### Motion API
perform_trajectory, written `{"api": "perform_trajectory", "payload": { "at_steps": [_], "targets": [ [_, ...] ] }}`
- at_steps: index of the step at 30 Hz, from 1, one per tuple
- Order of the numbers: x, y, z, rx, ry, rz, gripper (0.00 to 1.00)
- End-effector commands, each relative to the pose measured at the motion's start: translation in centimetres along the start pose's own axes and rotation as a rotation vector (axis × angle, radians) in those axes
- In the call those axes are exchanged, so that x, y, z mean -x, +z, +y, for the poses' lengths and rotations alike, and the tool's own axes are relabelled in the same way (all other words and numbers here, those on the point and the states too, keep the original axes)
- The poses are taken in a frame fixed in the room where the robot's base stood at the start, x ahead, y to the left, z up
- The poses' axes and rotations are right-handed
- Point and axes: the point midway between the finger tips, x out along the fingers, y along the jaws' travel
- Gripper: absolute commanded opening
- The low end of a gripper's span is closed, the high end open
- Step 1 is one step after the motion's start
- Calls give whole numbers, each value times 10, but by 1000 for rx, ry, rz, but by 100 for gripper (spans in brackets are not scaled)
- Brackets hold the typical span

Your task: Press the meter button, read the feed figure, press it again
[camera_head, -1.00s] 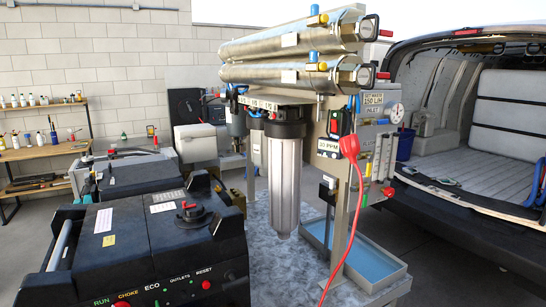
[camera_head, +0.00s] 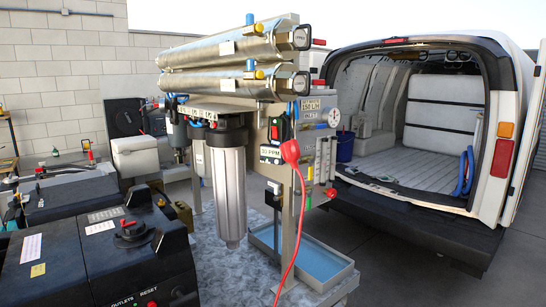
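The membrane unit stands in the middle, with two steel membrane tubes (camera_head: 225,50) lying across its top. A small meter (camera_head: 270,155) on its panel shows a label that seems to read "30 PPM"; I cannot make out a separate meter button. Above it is a dark switch box with a red and a green part (camera_head: 277,129). A placard above right reads about "150 L/H" (camera_head: 311,105), beside a round gauge (camera_head: 334,117). My gripper is not in view.
A red plug and cable (camera_head: 291,152) hang in front of the panel's right side. A blue tray (camera_head: 300,254) sits low. A black generator (camera_head: 90,255) stands front left. An open van (camera_head: 430,120) is at right.

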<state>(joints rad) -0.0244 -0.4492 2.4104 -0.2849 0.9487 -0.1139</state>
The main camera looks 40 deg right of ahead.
Motion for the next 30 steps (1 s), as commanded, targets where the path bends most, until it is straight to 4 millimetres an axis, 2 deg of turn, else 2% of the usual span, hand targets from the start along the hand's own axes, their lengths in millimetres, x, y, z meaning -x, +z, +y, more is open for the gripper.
{"api": "perform_trajectory", "payload": {
  "at_steps": [1,10,30],
  "targets": [
    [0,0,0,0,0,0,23],
    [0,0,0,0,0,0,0],
    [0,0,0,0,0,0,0]
  ]
}}
